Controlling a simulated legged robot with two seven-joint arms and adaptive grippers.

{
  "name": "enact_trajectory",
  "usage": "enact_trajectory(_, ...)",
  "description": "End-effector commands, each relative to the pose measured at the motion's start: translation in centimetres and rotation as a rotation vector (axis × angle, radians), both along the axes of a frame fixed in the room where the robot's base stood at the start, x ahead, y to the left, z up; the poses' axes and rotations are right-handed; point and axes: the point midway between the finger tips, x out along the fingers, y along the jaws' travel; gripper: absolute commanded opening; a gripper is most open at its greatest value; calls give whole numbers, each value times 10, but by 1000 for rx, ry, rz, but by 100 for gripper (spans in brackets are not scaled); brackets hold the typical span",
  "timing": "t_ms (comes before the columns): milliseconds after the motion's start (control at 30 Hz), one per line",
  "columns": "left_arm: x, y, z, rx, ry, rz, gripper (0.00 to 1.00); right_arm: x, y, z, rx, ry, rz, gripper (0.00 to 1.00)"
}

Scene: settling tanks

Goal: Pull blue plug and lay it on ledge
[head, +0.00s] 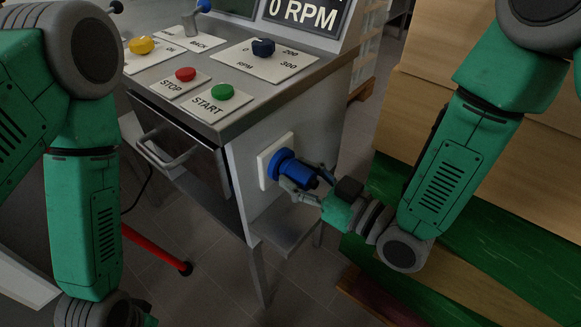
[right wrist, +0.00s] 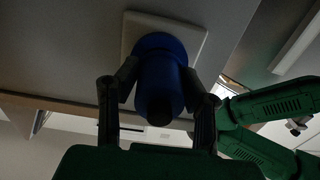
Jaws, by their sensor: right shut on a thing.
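The blue plug (head: 294,170) sits at a white socket plate (head: 265,161) on the side of the grey console. My right gripper (head: 308,184) is shut on the plug from the right. In the right wrist view the plug (right wrist: 160,85) is between the two fingers (right wrist: 158,100), its wide end against the white plate (right wrist: 190,35). A grey ledge (head: 288,226) juts out of the console side below the socket, with nothing seen on it. My left arm is at the left; its gripper is below the picture's edge.
A drawer handle (head: 165,150) sticks out in front. Wooden boxes (head: 440,85) and green boards (head: 480,240) stand at the right.

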Motion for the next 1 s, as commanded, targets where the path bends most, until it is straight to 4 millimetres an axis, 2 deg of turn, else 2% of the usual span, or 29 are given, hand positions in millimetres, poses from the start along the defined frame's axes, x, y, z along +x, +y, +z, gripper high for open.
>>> enact_trajectory(1000,0,0,4,0,0,0,59,-24,-34,0,0,1,-1,0)
